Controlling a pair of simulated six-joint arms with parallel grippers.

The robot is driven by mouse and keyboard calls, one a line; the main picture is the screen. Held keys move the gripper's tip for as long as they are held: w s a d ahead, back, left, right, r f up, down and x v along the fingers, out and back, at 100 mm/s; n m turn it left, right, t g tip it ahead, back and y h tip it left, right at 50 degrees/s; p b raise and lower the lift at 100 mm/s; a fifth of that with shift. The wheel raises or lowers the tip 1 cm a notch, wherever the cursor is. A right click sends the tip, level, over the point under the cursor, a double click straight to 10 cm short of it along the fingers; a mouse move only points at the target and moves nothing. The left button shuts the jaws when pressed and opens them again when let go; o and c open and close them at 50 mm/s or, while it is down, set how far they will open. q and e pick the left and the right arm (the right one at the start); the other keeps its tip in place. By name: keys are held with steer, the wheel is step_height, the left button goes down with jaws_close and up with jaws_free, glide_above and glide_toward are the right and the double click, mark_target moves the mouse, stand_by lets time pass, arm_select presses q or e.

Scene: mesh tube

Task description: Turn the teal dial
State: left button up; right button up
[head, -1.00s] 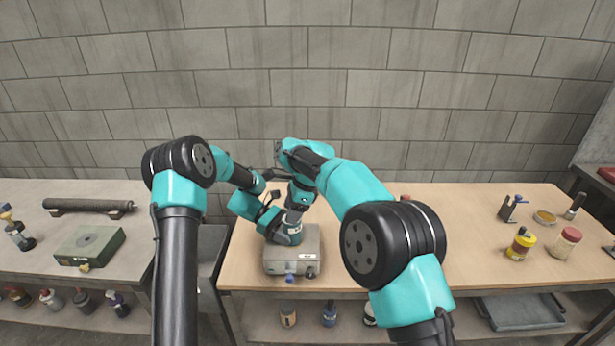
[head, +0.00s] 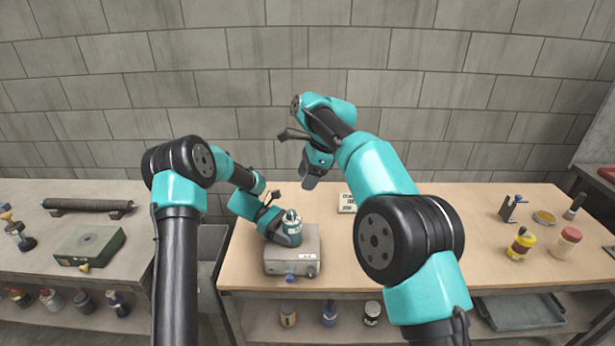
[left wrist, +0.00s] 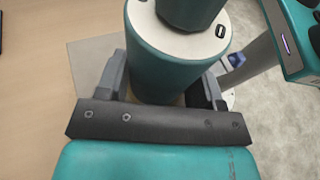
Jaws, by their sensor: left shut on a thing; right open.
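A teal cylinder (head: 291,234) stands upright on a grey box (head: 268,264). In the left wrist view the cylinder (left wrist: 165,60) has a pale top face with a black mark, and a smaller teal round part (left wrist: 190,10), apparently the dial, rises from it, cut off by the upper edge. My left gripper (head: 284,238) is shut on the cylinder's body from the side; its two fingers (left wrist: 163,92) sit on either side of it in the left wrist view. My right gripper (head: 309,183) is open and empty, pointing down, above and right of the cylinder, clear of it.
A blue knob (head: 290,278) is on the box's front. A pale card-like thing (head: 347,203) lies behind my right arm. Yellow (head: 521,245) and red-capped (head: 566,243) jars stand far right. A green box (head: 90,246) is on the left bench. Table between box and jars is largely clear.

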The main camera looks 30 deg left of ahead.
mark_target(293, 211)
stand_by(0.3)
steer(key=shift+s+d+f+m, duration=0.1)
steer(key=shift+d+f+m, duration=0.15)
steer(key=shift+m, duration=0.25)
steer(key=x, duration=1.2)
steer(key=shift+c, duration=0.3)
steer(key=shift+w, duration=0.25)
steer(key=c, duration=0.9)
